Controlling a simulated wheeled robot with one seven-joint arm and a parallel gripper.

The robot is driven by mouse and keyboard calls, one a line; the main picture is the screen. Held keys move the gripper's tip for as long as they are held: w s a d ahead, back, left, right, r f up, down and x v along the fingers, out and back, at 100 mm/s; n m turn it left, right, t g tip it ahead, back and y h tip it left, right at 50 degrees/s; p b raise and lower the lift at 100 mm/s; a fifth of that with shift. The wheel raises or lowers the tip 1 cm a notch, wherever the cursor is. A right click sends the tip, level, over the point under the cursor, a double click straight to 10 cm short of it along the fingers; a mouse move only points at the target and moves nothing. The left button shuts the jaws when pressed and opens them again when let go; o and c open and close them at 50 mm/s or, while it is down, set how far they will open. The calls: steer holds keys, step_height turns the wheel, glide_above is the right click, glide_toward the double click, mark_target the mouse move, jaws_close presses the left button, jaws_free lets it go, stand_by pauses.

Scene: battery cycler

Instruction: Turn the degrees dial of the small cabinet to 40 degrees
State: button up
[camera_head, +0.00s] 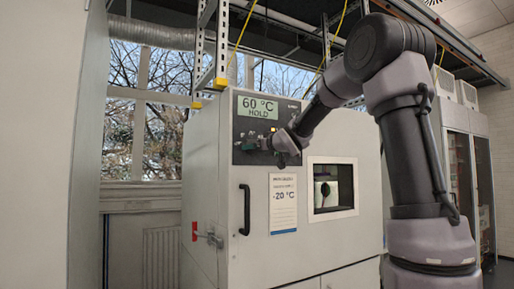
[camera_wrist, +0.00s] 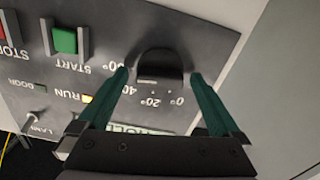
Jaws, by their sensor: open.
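The small cabinet (camera_head: 255,240) is a pale box with a dark control panel at the top of its front. Its display (camera_head: 258,107) reads 60 °C HOLD. In the wrist view, upside down, the black degrees dial (camera_wrist: 160,62) sits on the panel beside the marks 0°, 20° and 40, with another mark partly hidden by a finger. Its exact setting is unclear. My gripper (camera_wrist: 159,77) is open, its green fingers on either side of the dial; whether they touch it is unclear. In the head view my gripper (camera_head: 268,143) is at the panel and hides the dial.
A green START button (camera_wrist: 65,40), a red STOP button (camera_wrist: 8,28) and a lamp switch (camera_wrist: 37,117) share the panel. Below are a door handle (camera_head: 245,210), a paper label (camera_head: 283,203) and a small window (camera_head: 333,188). A red-handled latch (camera_head: 196,232) sticks out at left.

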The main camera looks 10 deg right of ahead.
steer(key=shift+c, duration=0.3)
steer(key=c, duration=1.3)
steer(key=shift+n, duration=3.9)
